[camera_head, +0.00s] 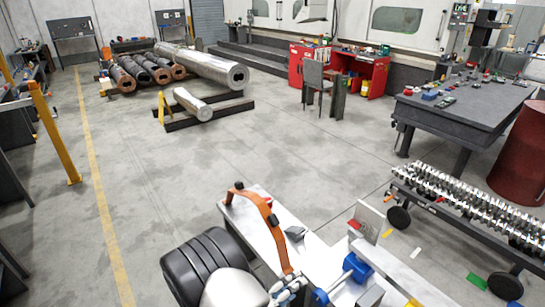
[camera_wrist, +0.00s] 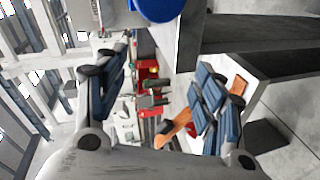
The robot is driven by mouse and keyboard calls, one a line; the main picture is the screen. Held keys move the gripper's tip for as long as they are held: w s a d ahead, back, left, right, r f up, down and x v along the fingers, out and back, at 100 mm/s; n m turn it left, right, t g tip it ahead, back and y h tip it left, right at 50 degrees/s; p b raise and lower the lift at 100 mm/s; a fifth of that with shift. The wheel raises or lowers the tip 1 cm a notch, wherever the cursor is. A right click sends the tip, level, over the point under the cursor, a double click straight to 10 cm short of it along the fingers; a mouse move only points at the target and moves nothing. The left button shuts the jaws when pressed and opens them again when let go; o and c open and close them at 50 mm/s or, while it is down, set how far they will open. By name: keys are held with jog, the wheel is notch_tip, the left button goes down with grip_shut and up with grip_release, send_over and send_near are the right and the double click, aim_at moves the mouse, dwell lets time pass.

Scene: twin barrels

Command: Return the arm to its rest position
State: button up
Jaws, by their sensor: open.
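My gripper (camera_wrist: 163,72) is open in the wrist view, with its blue-padded fingers spread wide and nothing held between them. In the head view, part of my gripper (camera_head: 300,291) shows at the bottom edge, close to a light-topped bench (camera_head: 250,222). My black and silver arm covers part of the lower view. An orange curved piece (camera_head: 265,212) stands over the bench, left of the blue tool. It also shows in the wrist view (camera_wrist: 176,128), beyond and between the fingers. I cannot tell whether the gripper touches anything.
A blue tool (camera_head: 355,267) is on the bench. A rack of metal shafts (camera_head: 465,205) stands right, near a red barrel (camera_head: 522,155) and a dark worktable (camera_head: 465,105). Large pipes (camera_head: 205,68) lie at the back. The middle floor (camera_head: 260,140) is clear.

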jog(key=w+a+r+m+y, duration=0.3)
jog(key=w+a+r+y, duration=0.3)
jog(key=w+r+y, duration=0.45)
jog(key=s+r+g+y, duration=0.1)
jog(key=s+r+y, duration=0.15)
jog(key=r, duration=0.45)
jog(key=s+r+y, duration=0.1)
jog(key=s+r, duration=0.3)
jog(key=r, duration=0.4)
jog(key=s+d+r+m+g+h, duration=0.1)
jog(key=s+d, duration=0.3)
jog(key=s, duration=0.5)
jog(key=s+d+r+g, duration=0.2)
jog(key=s+d, duration=0.3)
jog(key=s, duration=0.4)
jog(key=s+d+r+m+g+h, duration=0.1)
jog(key=s+d, duration=0.4)
jog(key=s, duration=0.5)
jog(key=shift+d+r+m+g+h, duration=0.15)
jog(key=shift+r+m+g+h, duration=0.15)
